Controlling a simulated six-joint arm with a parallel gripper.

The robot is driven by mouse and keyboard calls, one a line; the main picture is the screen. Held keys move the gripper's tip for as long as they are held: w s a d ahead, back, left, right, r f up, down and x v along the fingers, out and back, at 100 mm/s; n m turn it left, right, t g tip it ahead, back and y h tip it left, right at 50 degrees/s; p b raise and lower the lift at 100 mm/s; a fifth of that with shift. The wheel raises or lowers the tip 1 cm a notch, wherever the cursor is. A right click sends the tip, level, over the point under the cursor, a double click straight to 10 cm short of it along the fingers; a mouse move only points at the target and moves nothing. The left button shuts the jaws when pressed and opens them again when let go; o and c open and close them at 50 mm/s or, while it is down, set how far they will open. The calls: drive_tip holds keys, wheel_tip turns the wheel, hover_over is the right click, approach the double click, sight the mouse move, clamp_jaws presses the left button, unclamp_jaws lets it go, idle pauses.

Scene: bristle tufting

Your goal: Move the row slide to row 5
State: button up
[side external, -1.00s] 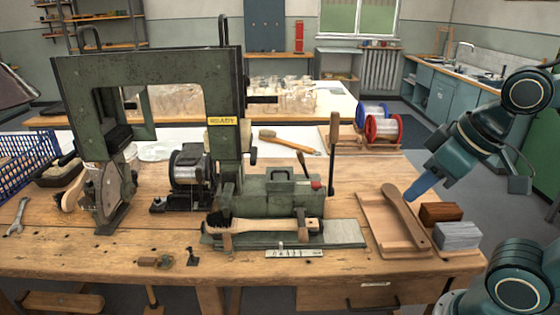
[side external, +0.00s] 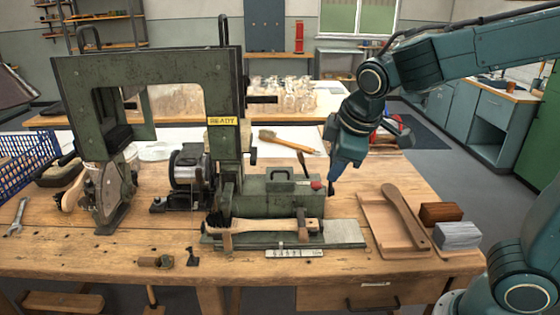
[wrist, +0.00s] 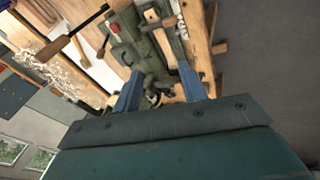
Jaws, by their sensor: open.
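The green tufting machine (side external: 225,140) stands on the bench with a lit READY sign. At its base, a grey slide plate (side external: 346,233) carries a wooden-handled brush (side external: 270,225) lying flat in clamps. A small numbered scale (side external: 294,253) sits in front; its marks are too small to read. My gripper (side external: 332,188) points down above the right end of the machine, near the red button (side external: 316,185), and looks apart from the slide. In the wrist view its two blue fingers (wrist: 160,92) are spread with nothing held, and the brush (wrist: 164,48) shows beyond them.
A wooden tray (side external: 380,225) with a wooden brush handle (side external: 405,215) lies to the right, beside a brown block (side external: 440,212) and a grey block (side external: 457,235). A wooden-handled lever (wrist: 72,35) stands close to my gripper.

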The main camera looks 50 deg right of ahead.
drive_tip(key=w+a+f+n+h, duration=0.2)
drive_tip(key=w+a+f+n, duration=0.2)
drive_tip(key=w, duration=0.4)
drive_tip(key=w+a+f+n+t+h, duration=0.2)
drive_tip(key=w+a+f+n+h, duration=0.2)
drive_tip(key=w+a+f+n, duration=0.5)
drive_tip(key=n+t+h, duration=0.1)
drive_tip(key=n+t, duration=0.2)
drive_tip(key=n, duration=0.4)
approach(226, 237)
drive_tip(key=v, duration=0.3)
drive_tip(key=shift+w, duration=0.2)
drive_tip(key=shift+w+d+f, duration=0.1)
drive_tip(key=x, duration=1.3)
drive_tip(key=shift+w+d+f, duration=0.1)
drive_tip(key=shift+d+f, duration=0.05)
drive_tip(key=shift+d, duration=0.15)
clamp_jaws()
